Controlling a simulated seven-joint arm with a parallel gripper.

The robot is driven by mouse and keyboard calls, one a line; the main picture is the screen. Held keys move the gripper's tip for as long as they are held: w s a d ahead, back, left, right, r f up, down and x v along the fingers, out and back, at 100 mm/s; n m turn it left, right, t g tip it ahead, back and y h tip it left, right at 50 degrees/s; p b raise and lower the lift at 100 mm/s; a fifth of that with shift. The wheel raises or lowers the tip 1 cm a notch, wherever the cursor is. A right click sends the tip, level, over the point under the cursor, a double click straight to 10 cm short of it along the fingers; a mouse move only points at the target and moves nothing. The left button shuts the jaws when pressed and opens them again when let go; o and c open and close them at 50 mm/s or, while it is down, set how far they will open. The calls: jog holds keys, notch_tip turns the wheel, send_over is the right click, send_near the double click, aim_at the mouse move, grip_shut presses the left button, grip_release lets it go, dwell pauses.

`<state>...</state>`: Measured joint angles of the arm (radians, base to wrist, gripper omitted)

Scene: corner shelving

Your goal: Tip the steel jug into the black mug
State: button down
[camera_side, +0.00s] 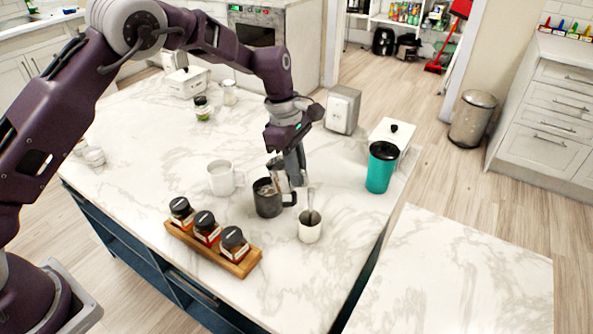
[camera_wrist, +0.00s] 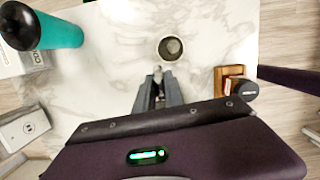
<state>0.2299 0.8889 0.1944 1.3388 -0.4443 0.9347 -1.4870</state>
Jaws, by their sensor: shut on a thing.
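In the side view, the black mug (camera_side: 267,203) stands upright on the marble counter, its handle to the right. My gripper (camera_side: 296,176) points down just behind and right of the mug. It is shut on a grey metal piece that I take to be the steel jug (camera_side: 275,164), mostly hidden behind the mug and my fingers. Its tilt is unclear. In the wrist view, my fingers (camera_wrist: 158,80) are close together. A round open cup (camera_wrist: 170,48) with a dark inside lies just beyond them; I cannot tell surely which cup it is.
A white cup with a spoon (camera_side: 310,231) stands right of the black mug, and a white mug (camera_side: 221,180) stands left. A wooden rack (camera_side: 240,266) of spice jars is in front. A teal tumbler (camera_side: 380,172) stands at the right. The counter's left middle is clear.

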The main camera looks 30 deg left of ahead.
aim_at(270, 161)
jog(key=h, duration=0.1)
jog(key=r+h, duration=0.1)
jog(key=h, duration=0.1)
jog(key=shift+a+r, duration=0.3)
jog(key=shift+a, duration=0.1)
jog(key=h, duration=0.3)
jog(key=a+h, duration=0.1)
jog(key=shift+r+t, duration=0.3)
jog(key=shift+r, duration=0.05)
jog(key=h, duration=0.1)
jog(key=a+h, duration=0.1)
jog(key=h, duration=0.1)
jog(key=a+h, duration=0.1)
jog(key=shift+s+f+h, duration=0.1)
jog(key=shift+f+h, duration=0.15)
jog(key=shift+h, duration=0.15)
jog(key=a+h, duration=0.1)
jog(key=a+f+h, duration=0.1)
jog(key=h, duration=0.1)
jog(key=shift+s+t, duration=0.1)
jog(key=shift+t, duration=0.3)
jog(key=shift+a+f+h, duration=0.1)
jog(key=shift+a+h, duration=0.5)
jog(key=shift+h, duration=0.3)
jog(key=shift+s+a+r+h, duration=0.1)
jog(key=shift+a+r+h, duration=0.15)
jog(key=shift+h, duration=0.25)
